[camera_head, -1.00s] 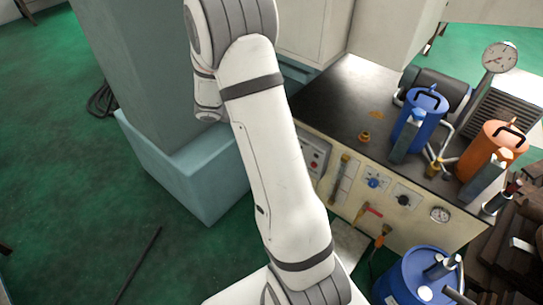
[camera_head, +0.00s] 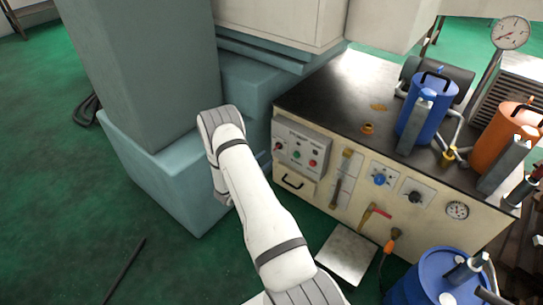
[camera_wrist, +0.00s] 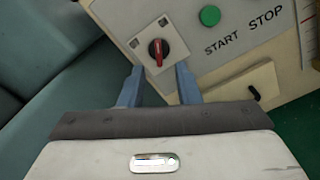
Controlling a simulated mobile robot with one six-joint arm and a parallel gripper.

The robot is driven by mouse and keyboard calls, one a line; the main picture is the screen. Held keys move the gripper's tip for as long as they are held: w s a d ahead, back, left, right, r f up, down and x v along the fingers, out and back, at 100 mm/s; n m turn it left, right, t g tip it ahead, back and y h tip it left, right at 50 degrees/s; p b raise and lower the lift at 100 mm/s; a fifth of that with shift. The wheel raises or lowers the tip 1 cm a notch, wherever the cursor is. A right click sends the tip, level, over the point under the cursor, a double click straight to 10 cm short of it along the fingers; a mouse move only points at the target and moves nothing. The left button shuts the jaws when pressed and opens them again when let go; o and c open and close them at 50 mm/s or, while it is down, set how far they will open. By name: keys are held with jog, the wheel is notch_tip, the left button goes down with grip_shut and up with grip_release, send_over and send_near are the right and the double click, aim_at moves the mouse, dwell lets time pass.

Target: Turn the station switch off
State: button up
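The station switch (camera_wrist: 157,51) is a black rotary knob with a red handle on a square pale plate in the wrist view. Its handle points roughly up and down in that picture. My gripper (camera_wrist: 158,82) is open, its two blue-grey fingers apart and empty, with their tips near the plate's lower corners and the knob just beyond, between their lines. I cannot tell whether the tips touch the panel. In the head view the switch (camera_head: 279,147) is at the left end of the control box (camera_head: 301,144); my gripper is hidden there behind my arm.
A green START button (camera_wrist: 209,16) sits right of the switch, beside START and STOP lettering. A drawer handle (camera_head: 292,182) is below the box. A teal block (camera_head: 180,185) stands to the left. A blue canister (camera_head: 425,110) and an orange one (camera_head: 505,140) stand on the bench top.

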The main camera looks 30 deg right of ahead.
aim_at(276, 149)
jog(key=b+x, duration=0.1)
jog(key=x, duration=0.4)
jog(key=shift+w+d, duration=0.1)
jog(key=shift+d, duration=0.25)
jog(key=shift+c, duration=0.4)
